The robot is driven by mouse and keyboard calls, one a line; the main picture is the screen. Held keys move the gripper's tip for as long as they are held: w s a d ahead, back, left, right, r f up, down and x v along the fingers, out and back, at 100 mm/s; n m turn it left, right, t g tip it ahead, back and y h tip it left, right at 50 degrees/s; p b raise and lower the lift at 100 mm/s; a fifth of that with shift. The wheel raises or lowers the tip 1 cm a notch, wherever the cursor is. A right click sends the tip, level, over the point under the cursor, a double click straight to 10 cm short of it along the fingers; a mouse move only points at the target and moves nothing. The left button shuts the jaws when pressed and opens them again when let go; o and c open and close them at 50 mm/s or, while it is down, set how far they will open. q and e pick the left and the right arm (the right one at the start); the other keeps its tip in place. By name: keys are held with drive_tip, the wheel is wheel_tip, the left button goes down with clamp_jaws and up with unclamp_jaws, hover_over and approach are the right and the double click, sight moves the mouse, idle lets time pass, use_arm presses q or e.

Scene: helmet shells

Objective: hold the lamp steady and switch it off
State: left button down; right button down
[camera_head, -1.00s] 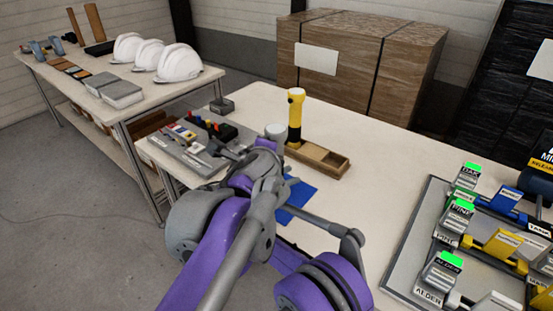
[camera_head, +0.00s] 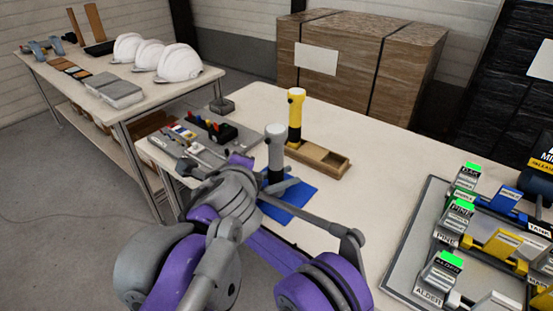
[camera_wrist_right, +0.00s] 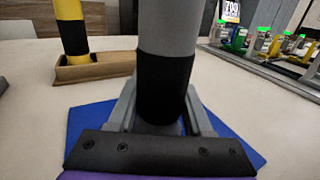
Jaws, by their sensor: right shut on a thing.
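A grey lamp (camera_head: 275,146) with a black band stands upright over a blue mat (camera_head: 291,205). In the right wrist view, the grey lamp (camera_wrist_right: 168,30) rises between the two grey fingers of my right gripper (camera_wrist_right: 160,112). The fingers are shut on its black lower part, just above the blue mat (camera_wrist_right: 235,135). In the head view my right gripper (camera_head: 277,187) is around the lamp's lower part and partly hides it. No switch can be made out. My left gripper is not in view.
A yellow and black lamp (camera_head: 296,105) stands in a wooden tray (camera_head: 325,160) just behind. A rack with green-lit labelled blocks (camera_head: 415,265) is at right. Small tools and a dark box (camera_head: 212,128) lie at left. White helmets (camera_head: 178,64) are on another table.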

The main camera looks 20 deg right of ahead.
drive_tip(key=shift+c, duration=1.2)
unclamp_jaws()
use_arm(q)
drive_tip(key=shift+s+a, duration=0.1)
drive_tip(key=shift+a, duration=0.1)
use_arm(e)
drive_tip(key=shift+a, duration=0.1)
drive_tip(key=a, duration=0.8)
drive_tip(key=s+a, duration=0.1)
drive_tip(key=a, duration=0.3)
drive_tip(key=shift+a, duration=0.25)
drive_tip(key=a+p, duration=0.1)
drive_tip(key=a, duration=0.3)
drive_tip(key=shift+s+r, duration=0.1)
use_arm(q)
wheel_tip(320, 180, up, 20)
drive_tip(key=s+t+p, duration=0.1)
drive_tip(key=p, duration=1.4)
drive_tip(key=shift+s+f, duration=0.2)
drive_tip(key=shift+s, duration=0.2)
use_arm(e)
drive_tip(key=shift+a, duration=1.15)
